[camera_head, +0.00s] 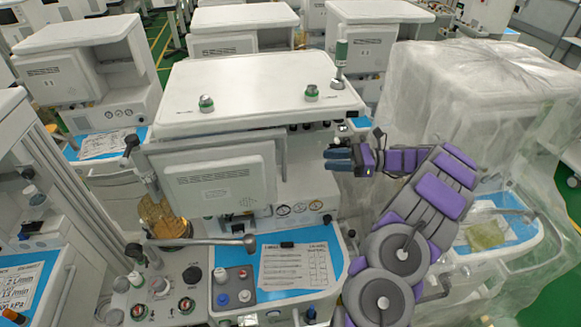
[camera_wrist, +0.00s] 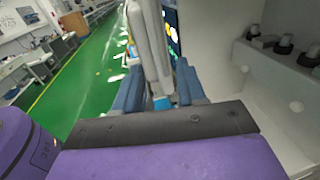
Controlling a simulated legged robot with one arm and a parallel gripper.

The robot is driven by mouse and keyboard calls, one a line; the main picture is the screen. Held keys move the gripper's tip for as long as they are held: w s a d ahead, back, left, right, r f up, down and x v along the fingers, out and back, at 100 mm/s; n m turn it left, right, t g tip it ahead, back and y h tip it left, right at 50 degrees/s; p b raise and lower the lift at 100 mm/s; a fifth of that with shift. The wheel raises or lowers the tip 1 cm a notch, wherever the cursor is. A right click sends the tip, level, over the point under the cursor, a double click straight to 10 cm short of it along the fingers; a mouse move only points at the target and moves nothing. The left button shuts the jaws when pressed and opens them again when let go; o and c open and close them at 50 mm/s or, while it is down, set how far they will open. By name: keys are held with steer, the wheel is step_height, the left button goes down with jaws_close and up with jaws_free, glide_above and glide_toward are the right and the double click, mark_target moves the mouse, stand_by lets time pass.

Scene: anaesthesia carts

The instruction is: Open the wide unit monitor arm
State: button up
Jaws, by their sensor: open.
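The wide unit (camera_head: 262,82) is the large white cart in the middle of the head view. Its monitor (camera_head: 222,182), a pale grey panel, hangs at the unit's front left with its back towards me. My gripper (camera_head: 327,160) is right of the monitor's right edge, in front of the unit, and points left. In the wrist view my gripper (camera_wrist: 159,92) is open, and the monitor (camera_wrist: 151,45) shows edge-on between and beyond the blue fingers. A strip of lit screen shows on its right side. I cannot tell whether the fingers touch it. The joint of the monitor arm is hidden.
Below is a blue worktop (camera_head: 256,262) with a printed sheet (camera_head: 295,266). A thin grey bar (camera_head: 205,241) crosses by an amber canister (camera_head: 160,216). A plastic-covered cart (camera_head: 480,85) stands close on the right. Other carts stand behind and left.

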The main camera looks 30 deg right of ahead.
steer(key=b+x, duration=0.7)
steer(key=x, duration=0.6)
steer(key=shift+b, duration=0.3)
steer(key=shift+d+f, duration=0.1)
steer(key=shift+d, duration=0.2)
steer(key=shift+c, duration=0.4)
steer(key=shift+d, duration=0.15)
steer(key=shift+c, duration=0.7)
steer(key=shift+a, duration=0.25)
jaws_close()
